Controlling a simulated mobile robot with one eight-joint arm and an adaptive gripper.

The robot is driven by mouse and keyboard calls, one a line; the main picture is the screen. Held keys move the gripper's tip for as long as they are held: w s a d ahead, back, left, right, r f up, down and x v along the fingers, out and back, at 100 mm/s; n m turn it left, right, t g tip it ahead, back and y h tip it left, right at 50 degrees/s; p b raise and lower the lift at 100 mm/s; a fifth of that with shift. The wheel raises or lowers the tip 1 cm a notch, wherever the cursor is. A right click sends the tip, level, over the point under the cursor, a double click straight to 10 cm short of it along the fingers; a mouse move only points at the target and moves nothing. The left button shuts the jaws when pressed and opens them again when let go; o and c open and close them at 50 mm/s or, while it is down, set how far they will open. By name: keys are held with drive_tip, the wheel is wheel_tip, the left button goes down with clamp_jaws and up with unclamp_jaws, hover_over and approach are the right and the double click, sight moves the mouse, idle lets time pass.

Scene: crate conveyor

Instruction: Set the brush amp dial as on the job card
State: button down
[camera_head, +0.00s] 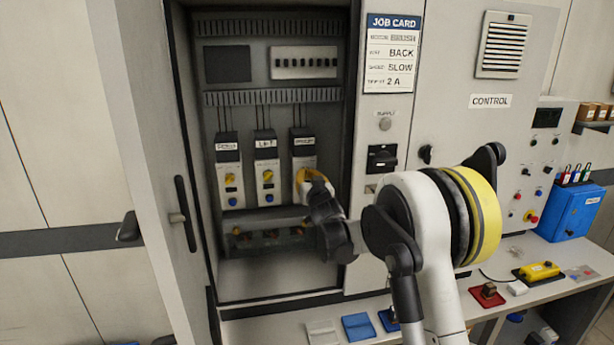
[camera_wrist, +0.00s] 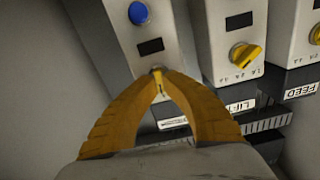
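The job card (camera_head: 391,52) on the cabinet reads BACK, SLOW and 2 A; its top line is small and seems to say BRUSH. The brush unit (camera_head: 303,146) is the rightmost of three breaker units in the open cabinet. My gripper (camera_head: 303,180) is at its front. In the wrist view my gripper (camera_wrist: 160,74) has its yellow fingers closed together around the yellow brush amp dial (camera_wrist: 158,86). The fingers hide most of the dial and its scale, so its setting cannot be read. A blue button (camera_wrist: 138,13) and a dark window show on the same unit.
The lift unit (camera_head: 267,170) stands close beside, with its yellow dial (camera_wrist: 245,55) clear in the wrist view. The feed unit (camera_head: 229,170) is at the left. The cabinet door (camera_head: 150,130) stands open at left. A bench (camera_head: 540,262) with small items is at lower right.

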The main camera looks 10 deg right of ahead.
drive_tip(key=shift+n, duration=0.6)
drive_tip(key=c, duration=1.5)
unclamp_jaws()
drive_tip(key=shift+s, duration=0.1)
drive_tip(key=s, duration=1.1)
drive_tip(key=shift+s, duration=0.4)
